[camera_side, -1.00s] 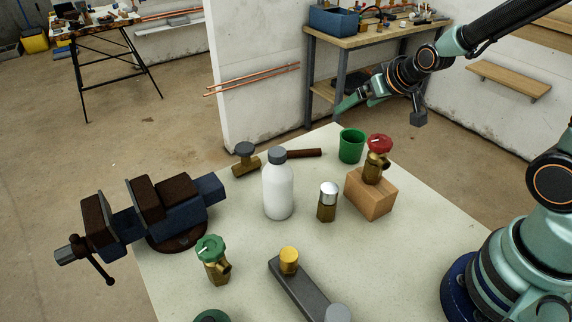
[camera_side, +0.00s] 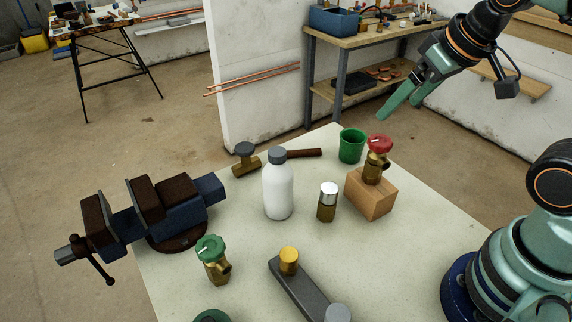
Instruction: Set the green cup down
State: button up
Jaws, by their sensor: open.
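The green cup (camera_side: 351,147) stands upright on the pale table top (camera_side: 245,220) near its far edge. Its open rim faces up and nothing touches it from above. My gripper (camera_side: 398,107) is open and empty, up and to the right of the cup in the picture, clear of it. Its two green fingers point down and to the left.
A red-handled valve (camera_side: 378,155) on a wooden block (camera_side: 370,195) stands close right of the cup. A vise (camera_side: 165,208) is at the left. Clear table lies right of centre.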

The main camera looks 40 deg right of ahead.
jog(key=m+t+h, duration=0.2)
jog(key=m+t, duration=0.1)
jog(key=t, duration=0.3)
send_over(345, 136)
jog(key=s, duration=0.3)
notch_tip(345, 136, down, 16)
jog(key=shift+s+a+f, duration=0.1)
jog(key=shift+f, duration=1.1)
jog(key=shift+a+f, duration=0.1)
jog(key=shift+f, duration=1.1)
notch_tip(345, 136, down, 2)
jog(key=shift+x, duration=1.05)
jog(key=shift+w+d+f, duration=0.1)
jog(key=shift+w, duration=0.25)
